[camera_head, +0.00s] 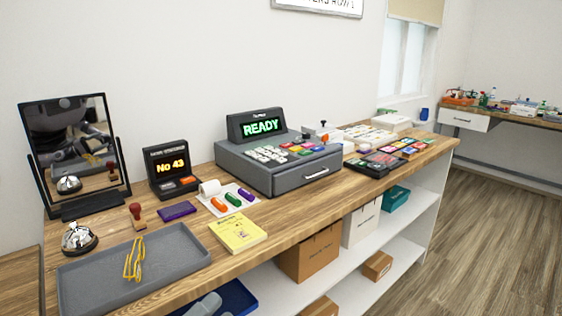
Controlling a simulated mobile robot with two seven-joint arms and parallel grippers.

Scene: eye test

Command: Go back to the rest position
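Neither of my grippers shows directly in the head view. A tilted mirror (72,150) at the left end of the wooden counter (290,215) reflects grey and white machine-like shapes, too small to read as a gripper state. A grey tray (100,285) lies at the counter's near left, with yellow rubber bands (134,262) in it. A silver bell (79,238) stands at the tray's back left edge.
A grey cash register (275,165) reads READY. A display box (170,170) reads No 43. A stamp (136,216), purple pad (177,211) and yellow notepad (238,233) lie before them. Boxes (311,252) fill shelves below. Floor (490,240) at right is clear.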

